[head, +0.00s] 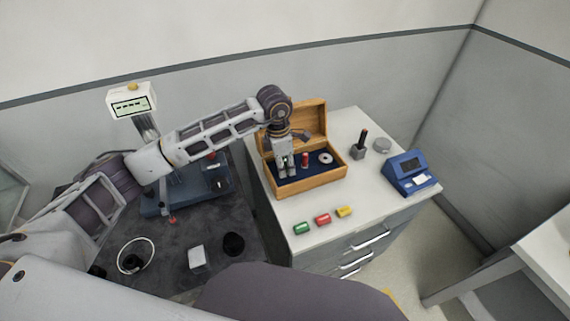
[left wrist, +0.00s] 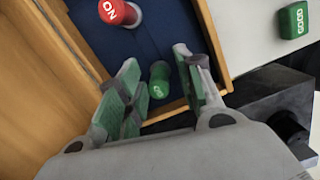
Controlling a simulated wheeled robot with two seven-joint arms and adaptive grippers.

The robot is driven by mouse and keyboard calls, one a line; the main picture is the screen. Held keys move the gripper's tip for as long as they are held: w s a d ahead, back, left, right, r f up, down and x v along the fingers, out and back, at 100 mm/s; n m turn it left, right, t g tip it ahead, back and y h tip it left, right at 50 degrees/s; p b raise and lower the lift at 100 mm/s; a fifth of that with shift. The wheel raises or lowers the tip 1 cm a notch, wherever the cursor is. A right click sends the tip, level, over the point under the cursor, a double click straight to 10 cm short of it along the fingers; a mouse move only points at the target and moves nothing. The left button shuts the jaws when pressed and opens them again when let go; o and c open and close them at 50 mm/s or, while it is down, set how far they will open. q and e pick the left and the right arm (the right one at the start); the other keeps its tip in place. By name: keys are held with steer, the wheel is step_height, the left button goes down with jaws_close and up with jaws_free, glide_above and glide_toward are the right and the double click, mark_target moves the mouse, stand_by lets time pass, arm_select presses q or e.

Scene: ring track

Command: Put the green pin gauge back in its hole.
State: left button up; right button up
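The green pin gauge (left wrist: 159,78) is inside the wooden box (head: 303,183), on its dark blue lining (left wrist: 165,30). My left gripper (head: 288,172) points down into the box. In the left wrist view my left gripper (left wrist: 157,62) is open, its green-padded fingers on either side of the green pin, with a gap on both sides. I cannot tell whether the pin sits in a hole; its lower part is hidden. A red pin gauge (head: 305,159) stands beside the gripper; it also shows in the left wrist view (left wrist: 116,12). My right gripper is not in view.
A ring (head: 325,158) lies in the box's right part. Green (head: 301,228), red (head: 323,220) and yellow (head: 344,211) blocks lie in front of the box on the cabinet top (head: 365,195). A blue device (head: 410,175) stands at right. The box's open lid (head: 308,118) rises behind.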

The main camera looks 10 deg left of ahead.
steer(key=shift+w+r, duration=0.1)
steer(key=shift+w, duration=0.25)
arm_select(q)
steer(key=shift+f, duration=0.15)
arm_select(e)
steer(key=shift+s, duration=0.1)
arm_select(q)
steer(key=r+p, duration=0.1)
steer(key=r, duration=0.1)
steer(key=a+r+p, duration=0.1)
steer(key=r, duration=0.2)
steer(key=shift+s+a+r, duration=0.1)
steer(key=shift+s+r, duration=0.1)
steer(key=shift+r, duration=0.1)
step_height(320, 180, up, 8)
steer(key=p, duration=0.3)
steer(key=shift+s+a+p, duration=0.2)
steer(key=shift+a+p, duration=0.1)
steer(key=shift+a, duration=0.15)
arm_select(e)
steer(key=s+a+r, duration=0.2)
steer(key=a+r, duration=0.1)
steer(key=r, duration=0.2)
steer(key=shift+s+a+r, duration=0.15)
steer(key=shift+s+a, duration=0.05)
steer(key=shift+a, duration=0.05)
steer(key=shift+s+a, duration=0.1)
